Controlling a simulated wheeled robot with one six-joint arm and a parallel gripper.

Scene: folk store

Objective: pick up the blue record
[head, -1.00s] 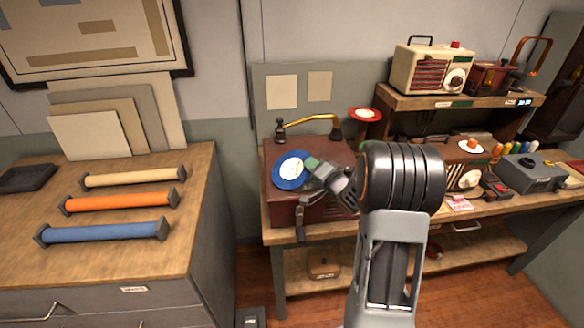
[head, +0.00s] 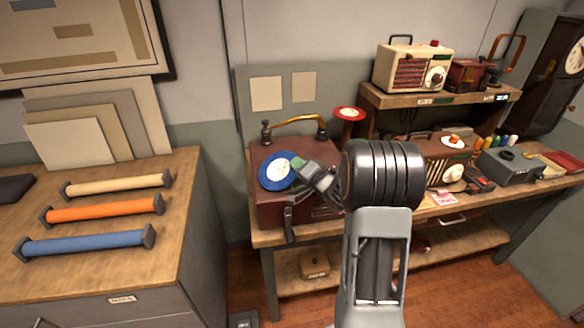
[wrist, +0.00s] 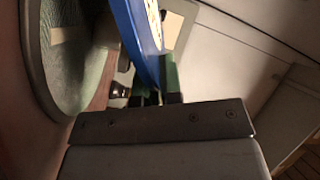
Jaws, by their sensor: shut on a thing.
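The blue record (head: 268,180), with a pale label, shows over the left part of the brown record player (head: 272,212) in the head view. My gripper (head: 297,165) is shut on its right edge. In the wrist view the blue record (wrist: 135,32) is seen nearly edge-on, pinched at the green fingertips of my gripper (wrist: 156,88). A round green-grey platter (wrist: 70,65) lies to its left there, with a visible gap between them. My arm hides part of the player's right side.
A curved brass arm (head: 295,119) stands behind the record, with a small red disc on a stand (head: 348,114) to its right. Radios and a grey box (head: 512,166) crowd the bench's right side. A cabinet with coloured rolls (head: 105,212) stands at left.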

